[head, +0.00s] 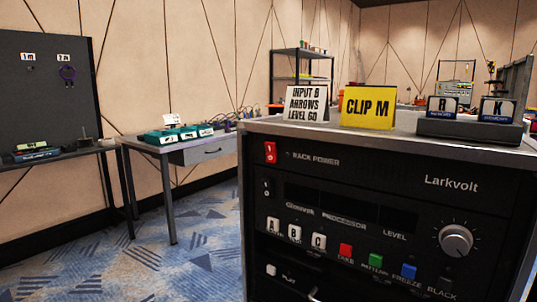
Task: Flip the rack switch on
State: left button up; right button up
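The black rack (460,200) stands close in front of me at the right of the head view. A red rocker switch (270,152) sits at its upper left, beside the label RACK POWER (315,160). The switch bears small white marks; I cannot tell which side is pressed in. Below it is a black switch (267,189) with similar marks. The display windows (350,208) are dark. Neither of my grippers is in view.
The rack front also has white, red, green and blue buttons and a silver knob (456,240). On its top stand a white card (306,104), a yellow card (367,107) and a dark holder (470,130). Tables stand at left; carpet (130,262) between is clear.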

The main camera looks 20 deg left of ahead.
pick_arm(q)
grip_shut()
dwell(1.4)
